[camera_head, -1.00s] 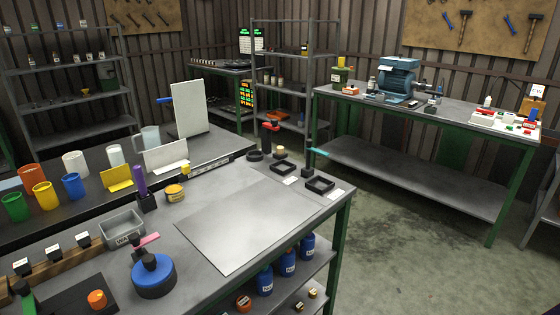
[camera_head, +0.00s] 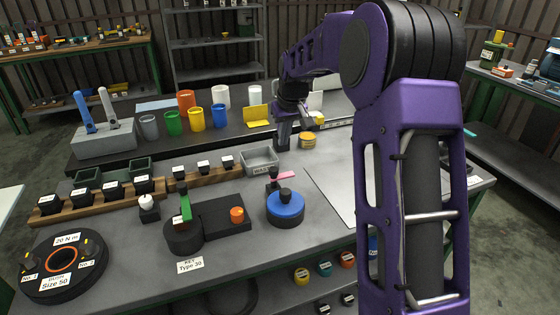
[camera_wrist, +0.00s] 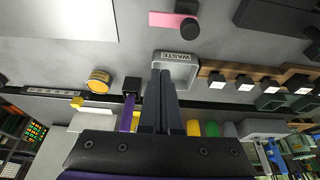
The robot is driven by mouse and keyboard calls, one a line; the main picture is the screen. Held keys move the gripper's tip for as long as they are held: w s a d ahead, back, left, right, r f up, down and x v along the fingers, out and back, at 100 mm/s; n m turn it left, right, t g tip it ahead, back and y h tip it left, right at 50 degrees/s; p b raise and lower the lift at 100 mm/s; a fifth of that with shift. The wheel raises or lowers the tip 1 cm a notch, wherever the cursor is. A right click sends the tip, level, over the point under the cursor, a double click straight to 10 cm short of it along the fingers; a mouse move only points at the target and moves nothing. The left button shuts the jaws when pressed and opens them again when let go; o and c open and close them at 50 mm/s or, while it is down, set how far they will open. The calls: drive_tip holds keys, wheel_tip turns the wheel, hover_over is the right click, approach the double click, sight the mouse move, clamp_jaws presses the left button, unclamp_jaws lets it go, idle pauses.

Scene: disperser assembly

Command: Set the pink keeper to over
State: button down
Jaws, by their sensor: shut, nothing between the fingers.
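The pink keeper (camera_head: 287,175) is a flat pink bar by a black post (camera_head: 272,180), behind the blue disc (camera_head: 285,206) with its black knob. The bar points right, away from the post, and does not visibly lie over the disc. In the wrist view the pink keeper (camera_wrist: 170,19) shows at the top, beside a round black knob (camera_wrist: 190,28). My gripper (camera_wrist: 163,74) is shut and empty, its dark fingertips over or near the waste tray (camera_wrist: 190,70) and apart from the keeper. In the head view its fingertips are hard to make out.
A green bar (camera_head: 186,205) stands on a dark round fixture to the left, beside an orange knob (camera_head: 237,214). A black holder (camera_wrist: 131,85) with a purple tool is close beside my fingers. A yellow tin (camera_head: 307,140) stands nearby. Bare tabletop lies right of the disc.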

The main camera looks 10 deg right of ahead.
sight(282, 176)
drive_tip(key=b+x, duration=0.1)
drive_tip(key=x, duration=0.9)
drive_tip(key=shift+d+f, duration=0.1)
drive_tip(key=shift+f, duration=0.05)
drive_tip(key=shift+s+d+r, duration=0.1)
drive_tip(key=shift+s, duration=0.5)
drive_tip(key=shift+s+d+r, duration=0.1)
drive_tip(key=shift+s+d, duration=0.05)
drive_tip(key=shift+s, duration=0.5)
drive_tip(key=shift+s+d, duration=0.1)
drive_tip(key=shift+s, duration=0.55)
